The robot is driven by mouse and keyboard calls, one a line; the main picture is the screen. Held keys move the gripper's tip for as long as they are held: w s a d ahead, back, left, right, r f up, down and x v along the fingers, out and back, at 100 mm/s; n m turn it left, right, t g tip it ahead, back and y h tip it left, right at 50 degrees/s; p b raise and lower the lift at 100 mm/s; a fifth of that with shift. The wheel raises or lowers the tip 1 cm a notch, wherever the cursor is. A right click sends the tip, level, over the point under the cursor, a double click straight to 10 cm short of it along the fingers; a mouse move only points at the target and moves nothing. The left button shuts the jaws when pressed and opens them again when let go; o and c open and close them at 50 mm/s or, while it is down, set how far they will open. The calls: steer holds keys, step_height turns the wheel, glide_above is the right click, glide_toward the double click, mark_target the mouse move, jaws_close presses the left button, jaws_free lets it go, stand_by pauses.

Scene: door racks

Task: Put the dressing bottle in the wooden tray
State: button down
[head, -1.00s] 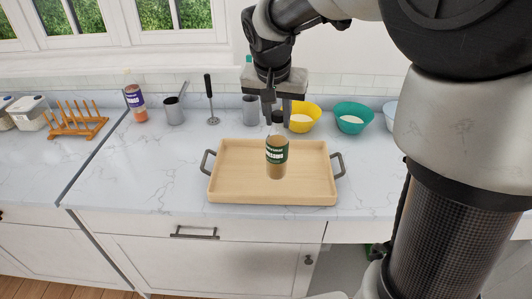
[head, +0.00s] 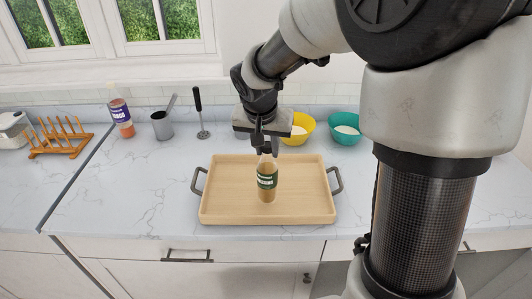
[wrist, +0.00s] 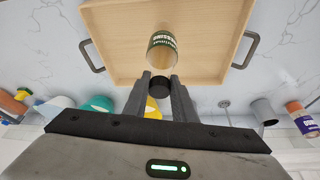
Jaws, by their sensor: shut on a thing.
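The dressing bottle (head: 267,180) has a dark green label and tan contents. It is upright over the middle of the wooden tray (head: 225,205) in the head view. My gripper (head: 265,150) is above it, with its fingers shut on the bottle's top. In the wrist view my gripper's fingers (wrist: 160,85) close on the dark cap, and the bottle (wrist: 162,47) extends over the tray (wrist: 115,50). Whether the bottle's base touches the tray floor I cannot tell. The tray is pale wood with a grey handle at each side.
A yellow bowl (head: 298,129) and a teal bowl (head: 344,127) stand behind the tray. A bottle with a purple label (head: 121,117), a grey cup (head: 162,125) and a black-handled utensil (head: 199,110) stand back left. A wooden rack (head: 58,138) is farther left. The counter left of the tray is clear.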

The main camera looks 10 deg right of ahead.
steer(key=shift+f, duration=1.1)
steer(key=shift+f, duration=0.15)
steer(key=c, duration=1.5)
jaws_free()
steer(key=shift+o, duration=0.2)
steer(key=shift+r, duration=0.65)
steer(key=v, duration=1.1)
steer(key=shift+s, duration=0.15)
